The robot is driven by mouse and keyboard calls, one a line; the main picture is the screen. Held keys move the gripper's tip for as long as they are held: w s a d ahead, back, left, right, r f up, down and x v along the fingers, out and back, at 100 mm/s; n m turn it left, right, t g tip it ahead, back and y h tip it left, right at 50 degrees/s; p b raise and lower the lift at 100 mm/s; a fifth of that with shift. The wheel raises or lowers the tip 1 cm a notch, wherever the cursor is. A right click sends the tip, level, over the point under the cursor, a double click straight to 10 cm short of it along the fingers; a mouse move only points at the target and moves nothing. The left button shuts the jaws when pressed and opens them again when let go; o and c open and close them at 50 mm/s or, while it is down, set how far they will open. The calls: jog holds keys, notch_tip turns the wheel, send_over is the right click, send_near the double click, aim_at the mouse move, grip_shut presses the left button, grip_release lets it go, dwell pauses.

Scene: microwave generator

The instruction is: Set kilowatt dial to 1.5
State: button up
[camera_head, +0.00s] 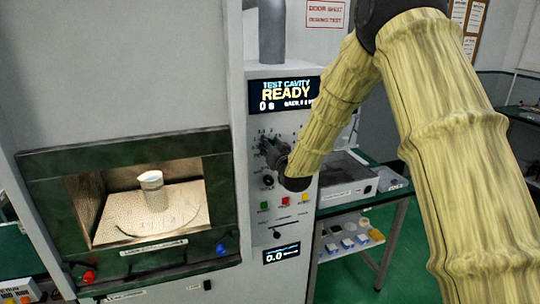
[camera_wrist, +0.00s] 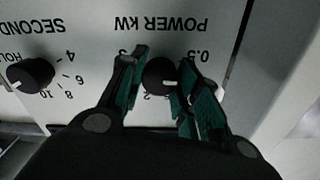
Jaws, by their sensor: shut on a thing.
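The power dial (camera_wrist: 157,76), a small black round knob under the upside-down label "POWER KW", sits between the two green-padded fingers of my gripper (camera_wrist: 163,80) in the wrist view. The fingers are shut on its sides. In the head view my gripper (camera_head: 272,155) is at the control panel and covers the dial.
A second black knob (camera_wrist: 30,75), labelled for seconds, stands beside the power dial. The panel has a READY display (camera_head: 285,95), coloured buttons (camera_head: 285,200) and a lower readout of 0.0 (camera_head: 281,253). A cup (camera_head: 152,188) stands in the open cavity at left.

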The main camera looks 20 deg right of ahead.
jog(key=shift+d+f+m+b, duration=0.1)
jog(key=shift+m+b, duration=6.3)
jog(key=shift+b, duration=0.3)
jog(key=o, duration=1.1)
jog(key=shift+c, duration=0.2)
jog(key=s, duration=1.2)
jog(key=shift+d, duration=0.25)
